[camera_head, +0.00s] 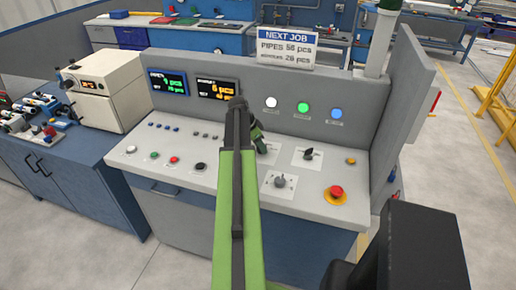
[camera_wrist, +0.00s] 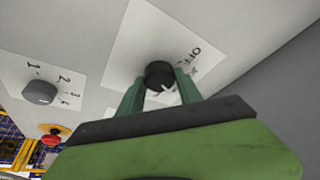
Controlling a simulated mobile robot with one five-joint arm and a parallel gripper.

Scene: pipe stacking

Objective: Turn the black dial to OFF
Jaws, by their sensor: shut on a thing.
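The black dial (camera_wrist: 160,75) sits on a white label plate on the sloped console, seen in the wrist view. The word OFF (camera_wrist: 191,52) is printed on the plate to the upper right of the dial. A small white mark shows on the dial's lower right side, turned away from OFF. My gripper (camera_wrist: 160,84) has one green finger on each side of the dial and is shut on it. In the head view my gripper (camera_head: 261,146) is at the console's upper middle and hides most of this dial.
A grey numbered dial (camera_wrist: 39,92) is to the left in the wrist view. In the head view a black selector switch (camera_head: 308,154) and a red emergency button (camera_head: 336,191) lie to the right. The console's upright back panel (camera_head: 350,92) rises close behind.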

